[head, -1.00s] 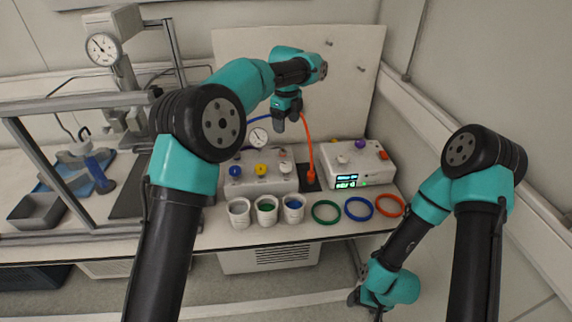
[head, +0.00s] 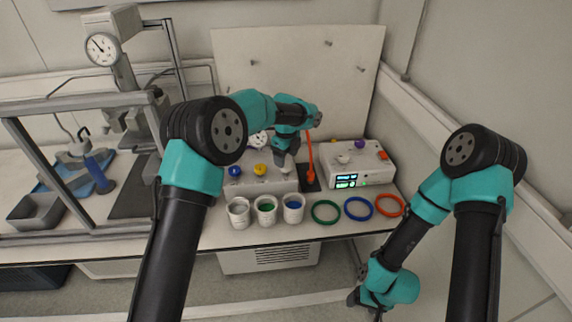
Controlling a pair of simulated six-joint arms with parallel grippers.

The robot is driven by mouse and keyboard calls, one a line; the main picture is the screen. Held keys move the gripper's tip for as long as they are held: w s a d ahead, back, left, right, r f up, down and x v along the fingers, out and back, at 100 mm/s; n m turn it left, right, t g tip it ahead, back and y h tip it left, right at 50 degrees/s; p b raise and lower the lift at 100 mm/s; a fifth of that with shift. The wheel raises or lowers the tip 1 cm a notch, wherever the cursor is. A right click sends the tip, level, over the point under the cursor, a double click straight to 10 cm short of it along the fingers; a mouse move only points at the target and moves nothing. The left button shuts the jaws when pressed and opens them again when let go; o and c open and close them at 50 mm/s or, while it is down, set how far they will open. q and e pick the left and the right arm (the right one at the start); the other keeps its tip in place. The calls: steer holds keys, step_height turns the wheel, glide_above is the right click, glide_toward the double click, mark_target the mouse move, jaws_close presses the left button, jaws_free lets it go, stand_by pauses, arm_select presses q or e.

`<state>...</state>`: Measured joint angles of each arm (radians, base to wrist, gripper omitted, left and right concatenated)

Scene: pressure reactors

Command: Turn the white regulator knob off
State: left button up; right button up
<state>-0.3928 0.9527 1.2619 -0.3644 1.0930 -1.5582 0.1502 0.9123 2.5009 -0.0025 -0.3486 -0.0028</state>
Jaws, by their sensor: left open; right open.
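The regulator box (head: 262,187) stands on the bench with a blue knob (head: 234,171), a yellow knob (head: 259,170) and a white knob (head: 286,169) in a row. My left gripper (head: 284,160) points down right over the white knob and partly hides it. It is open, with its fingertips close to the knob; I cannot tell whether they touch it. My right gripper (head: 365,304) hangs low in front of the bench at the right, away from the boxes, open and empty.
A second white box (head: 362,167) with a lit display, another white knob (head: 342,158) and a red switch stands to the right. Several cups (head: 239,213) and coloured rings (head: 358,209) lie in front. A metal frame with a gauge (head: 102,49) is at left.

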mark_target(286, 165)
arm_select(q)
steer(key=shift+f, duration=1.85)
steer(key=shift+c, duration=0.4)
steer(key=c, duration=0.8)
steer(key=shift+c, duration=0.2)
